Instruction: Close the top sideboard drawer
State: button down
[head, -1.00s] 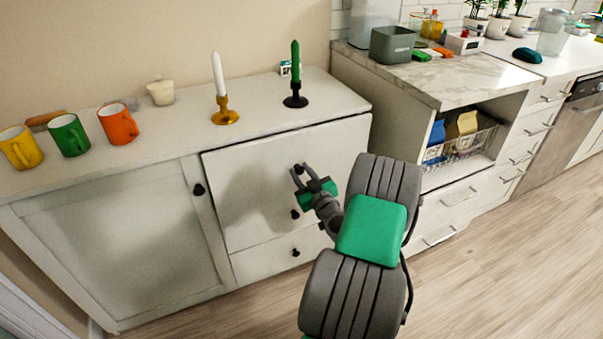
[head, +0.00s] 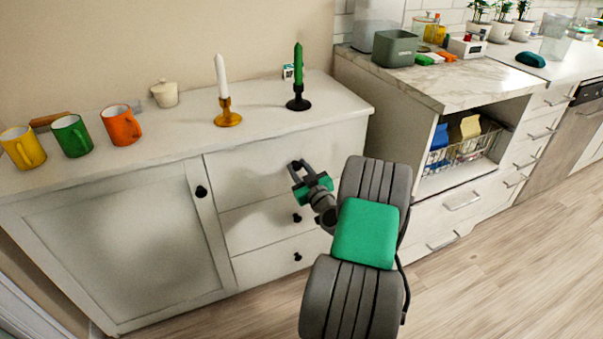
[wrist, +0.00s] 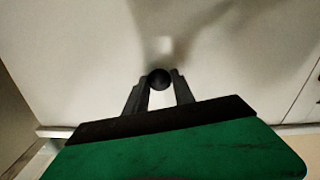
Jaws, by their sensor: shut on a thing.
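The white sideboard (head: 110,180) stands against the wall, with a door at left and a stack of drawers at right. The top drawer (head: 245,172) looks flush or nearly flush with the sideboard front in the head view. My gripper (head: 297,165) is at the top drawer's front, shut on its knob. In the wrist view the dark round knob (wrist: 159,79) sits between the two fingers of my gripper (wrist: 160,82), with the pale drawer front (wrist: 90,60) behind it.
On the sideboard top stand a green candle (head: 298,70), a white candle (head: 221,80), a lidded pot (head: 164,94) and several mugs (head: 121,126). The lower drawers (head: 262,227) look shut. A marble-topped counter (head: 440,78) stands at right. Wooden floor (head: 480,270) is clear in front.

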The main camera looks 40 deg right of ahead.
jog(key=c, duration=1.1)
grip_release()
jog(key=shift+w, duration=0.2)
jog(key=shift+o, duration=0.2)
jog(key=shift+s, duration=0.1)
jog(key=v, duration=0.7)
jog(key=shift+s, duration=0.35)
jog(key=shift+a+r, duration=0.1)
